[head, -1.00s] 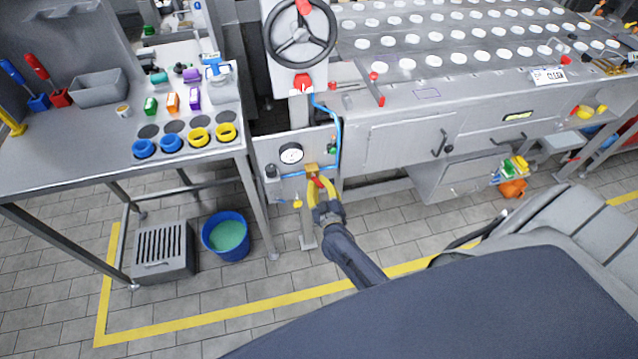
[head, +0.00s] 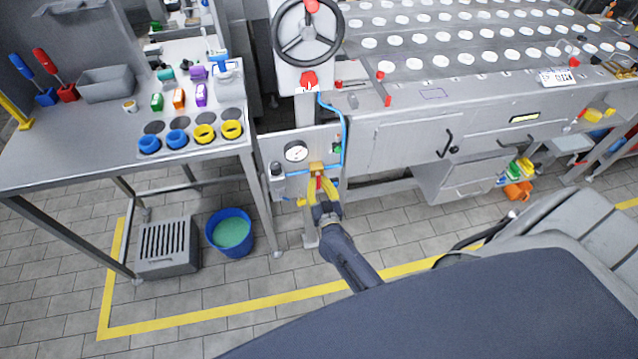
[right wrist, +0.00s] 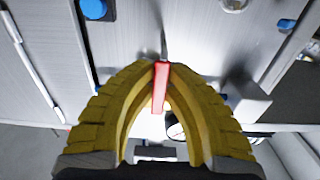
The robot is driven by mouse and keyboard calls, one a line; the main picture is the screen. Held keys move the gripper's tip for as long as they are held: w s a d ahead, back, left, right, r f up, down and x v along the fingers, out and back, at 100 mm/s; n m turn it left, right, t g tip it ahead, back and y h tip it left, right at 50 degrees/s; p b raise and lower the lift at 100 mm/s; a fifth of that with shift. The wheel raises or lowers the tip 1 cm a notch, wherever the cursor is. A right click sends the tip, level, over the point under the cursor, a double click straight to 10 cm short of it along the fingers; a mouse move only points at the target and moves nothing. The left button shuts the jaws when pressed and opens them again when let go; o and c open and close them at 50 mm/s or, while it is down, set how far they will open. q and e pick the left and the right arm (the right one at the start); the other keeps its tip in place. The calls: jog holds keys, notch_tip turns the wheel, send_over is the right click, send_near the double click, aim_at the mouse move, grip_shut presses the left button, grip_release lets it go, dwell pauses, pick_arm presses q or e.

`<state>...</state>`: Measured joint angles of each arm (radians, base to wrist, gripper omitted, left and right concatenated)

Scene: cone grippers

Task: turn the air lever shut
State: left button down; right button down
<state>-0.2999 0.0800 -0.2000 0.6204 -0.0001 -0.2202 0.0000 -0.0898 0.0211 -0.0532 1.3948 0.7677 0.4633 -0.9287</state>
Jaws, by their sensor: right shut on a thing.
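The air lever (head: 319,183) is a small red handle below a brass valve body (head: 317,167) on the grey panel under the handwheel. In the head view it points down, partly hidden between yellow fingers. In the right wrist view the red lever (right wrist: 161,88) stands between the fingertips. My right gripper (head: 319,181) has yellow ribbed cone fingers, and their tips meet on the lever. In the right wrist view the fingers of this gripper (right wrist: 161,68) close on it from both sides. My left gripper is not in view.
A round gauge (head: 296,152) sits up and left of the valve, and a blue hose (head: 341,130) runs down its right side. A black handwheel (head: 308,32) is above. A blue bucket (head: 230,232) and a grey slatted box (head: 166,247) stand on the floor to the left.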

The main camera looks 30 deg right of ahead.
jog(key=c, duration=1.4)
grip_release()
jog(key=shift+s, duration=0.15)
jog(key=v, duration=1.1)
jog(key=shift+s+a, duration=0.2)
jog(key=shift+s, duration=0.15)
